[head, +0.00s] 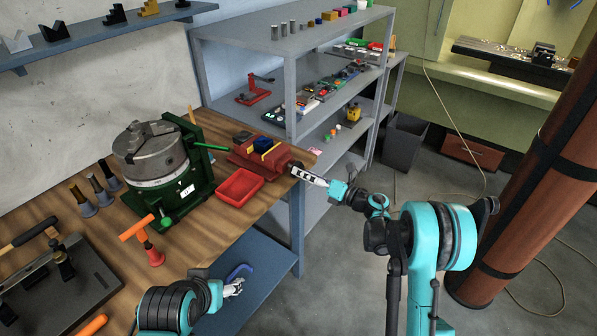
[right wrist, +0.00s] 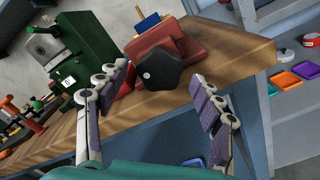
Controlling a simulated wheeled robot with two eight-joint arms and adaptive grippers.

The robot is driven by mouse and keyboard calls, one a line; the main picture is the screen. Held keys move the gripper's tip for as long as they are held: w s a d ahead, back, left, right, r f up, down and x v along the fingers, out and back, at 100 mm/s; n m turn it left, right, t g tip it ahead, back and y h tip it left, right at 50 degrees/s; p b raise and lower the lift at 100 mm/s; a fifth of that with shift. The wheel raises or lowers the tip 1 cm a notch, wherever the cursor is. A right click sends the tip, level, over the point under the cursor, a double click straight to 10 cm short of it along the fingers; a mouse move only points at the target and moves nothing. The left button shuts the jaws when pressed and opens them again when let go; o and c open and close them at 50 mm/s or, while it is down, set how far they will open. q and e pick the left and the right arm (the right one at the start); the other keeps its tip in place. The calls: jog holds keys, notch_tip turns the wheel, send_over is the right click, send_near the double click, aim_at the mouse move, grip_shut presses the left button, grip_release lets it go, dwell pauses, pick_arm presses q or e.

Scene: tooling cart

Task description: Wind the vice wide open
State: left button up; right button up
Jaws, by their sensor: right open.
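The red vice (head: 262,160) sits at the right edge of the wooden bench, with a dark blue block (head: 263,145) and yellow strips at its jaws. In the right wrist view the vice (right wrist: 185,45) shows its dark lobed knob (right wrist: 158,68) facing me. My right gripper (head: 312,178) is open in front of the knob. In the right wrist view its fingers (right wrist: 156,82) stand apart on either side of the knob, with gaps to it. How wide the jaws stand is hard to tell. My left gripper (head: 234,287) is low at the bench's front; its finger state is unclear.
A green machine with a round grey chuck (head: 155,150) stands left of the vice. A red tray (head: 239,187) lies in front of the vice. An orange-handled tool (head: 143,240) stands nearer. Grey shelves (head: 290,70) rise behind. Open floor lies to the right.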

jog(key=v, duration=0.5)
dwell(0.3)
notch_tip(320, 180, up, 10)
jog(key=w+d+m+t+h, duration=0.2)
jog(key=d+m+t, duration=0.1)
jog(key=m+t, duration=0.25)
jog(key=s+d+r+m+t+h, duration=0.3)
jog(key=s+d+r+m+h, duration=0.2)
jog(key=d+r+m+h, duration=0.9)
jog(key=s+a+f+m+g+h, duration=0.1)
jog(key=s+f+m+g, duration=0.3)
jog(key=s+f+m, duration=0.5)
jog(key=s+f+m+g, duration=0.4)
jog(key=s+f+m, duration=0.25)
jog(key=s, duration=0.45)
jog(key=s+a+f+m+g+y, duration=0.1)
jog(key=s+a+f+g, duration=0.1)
jog(key=s, duration=0.4)
jog(key=s+a+f+m+g+y, duration=0.1)
jog(key=s+a+f+m+g, duration=0.1)
jog(key=s+f, duration=0.3)
jog(key=shift+s+a+f, duration=0.25)
jog(key=shift+s+a, duration=0.2)
jog(key=shift+a, duration=0.15)
